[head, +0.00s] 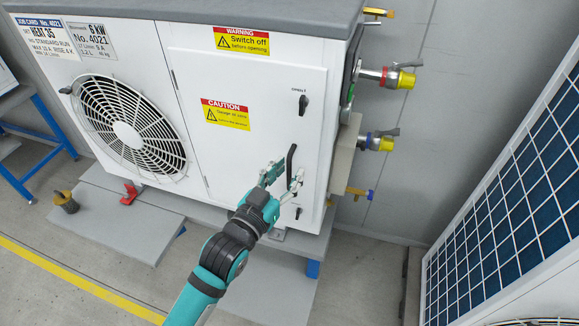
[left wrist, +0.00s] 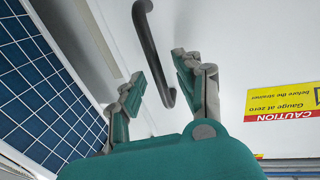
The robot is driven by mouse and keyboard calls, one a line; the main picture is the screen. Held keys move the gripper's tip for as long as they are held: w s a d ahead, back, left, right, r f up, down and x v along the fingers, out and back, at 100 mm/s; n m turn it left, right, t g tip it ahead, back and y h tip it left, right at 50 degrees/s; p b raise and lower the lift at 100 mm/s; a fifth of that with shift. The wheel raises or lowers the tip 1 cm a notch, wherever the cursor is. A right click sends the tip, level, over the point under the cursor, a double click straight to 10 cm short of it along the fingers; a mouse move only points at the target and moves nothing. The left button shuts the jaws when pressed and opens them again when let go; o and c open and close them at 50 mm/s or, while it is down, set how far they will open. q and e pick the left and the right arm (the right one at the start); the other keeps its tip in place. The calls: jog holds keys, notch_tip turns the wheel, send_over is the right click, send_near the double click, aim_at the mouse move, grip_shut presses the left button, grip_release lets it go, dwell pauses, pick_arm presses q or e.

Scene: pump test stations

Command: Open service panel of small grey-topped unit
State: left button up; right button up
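The small grey-topped unit (head: 240,12) is a white cabinet with a round fan grille. Its service panel (head: 240,100) is the flat right part of the front and looks closed. A black bar handle (head: 291,160) stands upright on the panel's lower right; it also shows in the left wrist view (left wrist: 152,45). My left gripper (head: 283,177) is at the handle's lower end with its fingers apart. In the left wrist view, the handle's end lies between the open fingers (left wrist: 165,70), close to one of them; contact is unclear. My right gripper is not in view.
A black knob (head: 303,104) sits above the handle and a small latch (head: 298,212) below it. Yellow-capped valves (head: 405,80) stick out on the right side. Another unit with a blue finned face (head: 520,190) stands at the right. A brass-coloured object (head: 66,203) stands on the plinth.

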pick_arm(q)
jog(key=shift+w+d, duration=0.35)
jog(key=shift+w, duration=0.2)
grip_shut()
